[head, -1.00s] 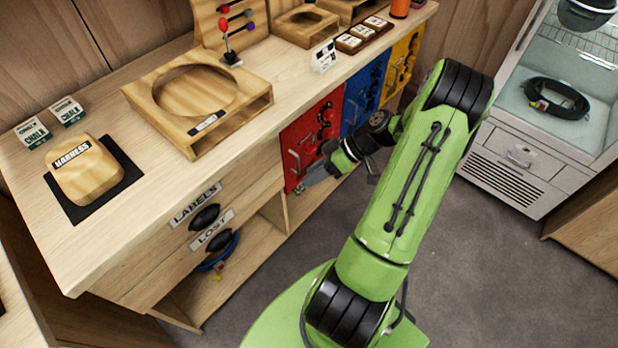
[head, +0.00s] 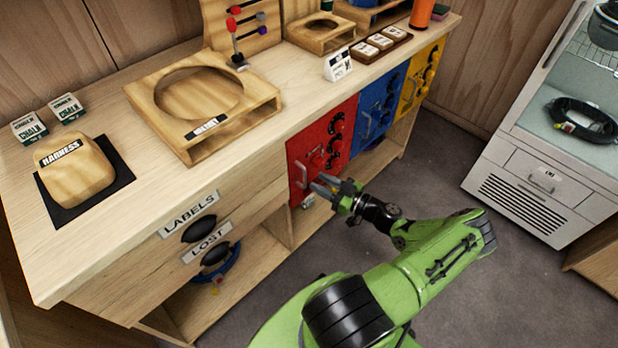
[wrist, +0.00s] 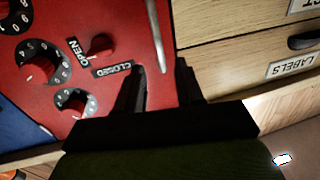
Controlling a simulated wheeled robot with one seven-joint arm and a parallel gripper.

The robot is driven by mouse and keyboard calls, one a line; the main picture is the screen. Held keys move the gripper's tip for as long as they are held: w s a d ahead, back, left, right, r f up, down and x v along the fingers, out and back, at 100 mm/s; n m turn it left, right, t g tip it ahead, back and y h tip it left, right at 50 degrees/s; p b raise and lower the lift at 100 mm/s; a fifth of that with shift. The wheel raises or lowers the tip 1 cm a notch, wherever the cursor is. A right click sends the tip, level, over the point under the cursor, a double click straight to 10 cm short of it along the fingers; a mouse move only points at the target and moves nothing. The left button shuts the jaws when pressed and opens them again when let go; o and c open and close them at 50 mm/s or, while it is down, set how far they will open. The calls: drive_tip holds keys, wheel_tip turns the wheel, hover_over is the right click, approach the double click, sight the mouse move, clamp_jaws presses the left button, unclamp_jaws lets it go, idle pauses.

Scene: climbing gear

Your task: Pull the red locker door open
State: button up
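The red locker door (head: 338,118) is in the cabinet front under the counter and looks flush with it. It has a metal bar handle (head: 300,174) on its left side and several dials. In the wrist view the red door (wrist: 45,110) shows upside down, with a red knob (wrist: 101,45) beside OPEN and CLOSED labels. My gripper (head: 322,183) is open and empty in front of the door's lower part. In the wrist view the bar handle (wrist: 158,35) lies just beyond my open fingers (wrist: 160,66), apart from them.
A blue door (head: 376,105) and a yellow door (head: 421,75) are to the right. A wooden stand (head: 262,105) is on the counter. A white cabinet (head: 560,150) stands at the right, with bare floor between.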

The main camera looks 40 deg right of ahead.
drive_tip(key=x, duration=0.5)
drive_tip(key=shift+c, duration=0.5)
clamp_jaws()
idle(0.8)
